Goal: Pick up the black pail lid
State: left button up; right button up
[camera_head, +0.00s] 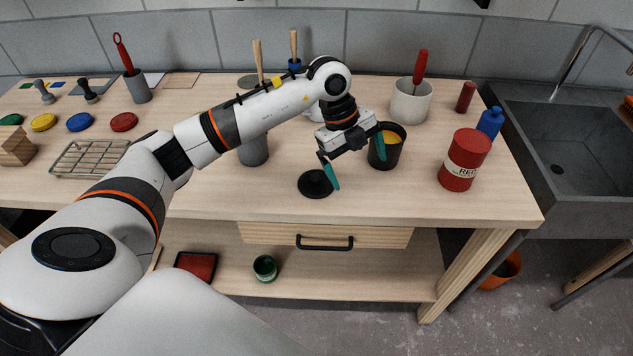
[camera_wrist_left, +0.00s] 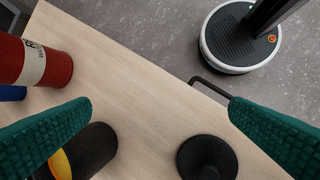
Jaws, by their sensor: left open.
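The black pail lid (camera_head: 315,184) lies flat on the workbench top, near its front edge, with a raised knob in its middle. It also shows at the bottom of the left wrist view (camera_wrist_left: 207,158). My left gripper (camera_head: 334,178) is open and empty, with its green fingers spread above the bench. One finger overlaps the lid's right side in the head view, and the other is by the black pail. In the left wrist view the lid lies between the two fingers, nearer the right one. My right gripper is in neither view.
A black pail (camera_head: 386,153) with orange-yellow contents stands close to the right finger. A red tin (camera_head: 465,160), a blue bottle (camera_head: 490,122) and a grey-white pot (camera_head: 411,103) stand farther right. A grey cup (camera_head: 253,150) stands under my arm. The bench front around the lid is clear.

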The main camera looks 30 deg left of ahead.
pick_arm(q)
jog(key=a+r+n+y, duration=0.2)
jog(key=a+n+y, duration=0.15)
jog(key=a, duration=0.55)
jog(key=p, duration=0.2)
send_over(316, 176)
jog(key=shift+m+g+y, duration=0.25)
jog(key=shift+g+y, duration=0.1)
jog(key=shift+g, duration=0.05)
jog(key=f, duration=0.6)
jog(key=shift+d+f, duration=0.2)
notch_tip(316, 176, down, 5)
jog(key=shift+a+r+p, duration=0.1)
jog(key=shift+a+p, duration=0.05)
jog(key=shift+p, duration=0.95)
jog(key=shift+f, duration=0.3)
jog(key=c, duration=0.9)
